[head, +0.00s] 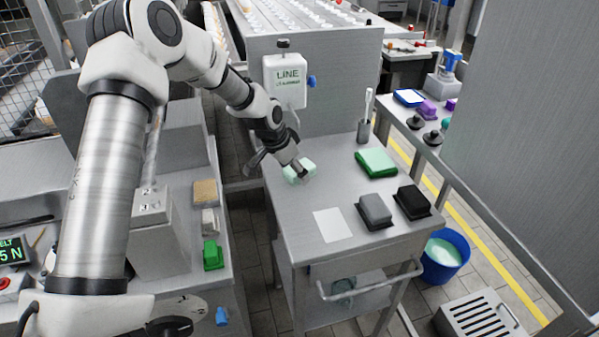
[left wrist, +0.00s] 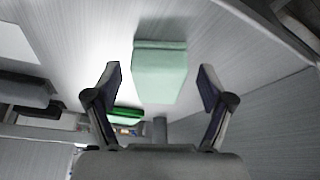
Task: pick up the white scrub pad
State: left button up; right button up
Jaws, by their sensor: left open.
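A pale, mint-white pad (head: 299,171) lies on the grey steel table near its left edge. In the left wrist view the pad (left wrist: 160,75) looks pale green and blocky, between and beyond the fingers. My left gripper (head: 297,168) is at the pad in the head view and partly covers it. In the left wrist view the gripper (left wrist: 159,76) is open, with one finger on each side of the pad and gaps between. I cannot tell how far the fingertips reach down beside it. My right gripper is not in view.
The steel table (head: 295,225) also holds a green pad stack (head: 376,162), a grey block (head: 374,209), a black block (head: 412,201), a white sheet (head: 332,224) and a brush holder (head: 364,131). Tan, whitish and green pads lie on the left counter. A blue bucket (head: 445,256) stands right.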

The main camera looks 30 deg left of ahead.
pick_arm(q)
jog(key=shift+w+f, duration=0.15)
jog(key=shift+f, duration=0.1)
jog(key=shift+s+d+r, duration=0.1)
jog(key=shift+s+r, duration=0.1)
jog(key=shift+c, duration=0.7)
jog(key=c, duration=0.9)
jog(key=shift+r, duration=0.15)
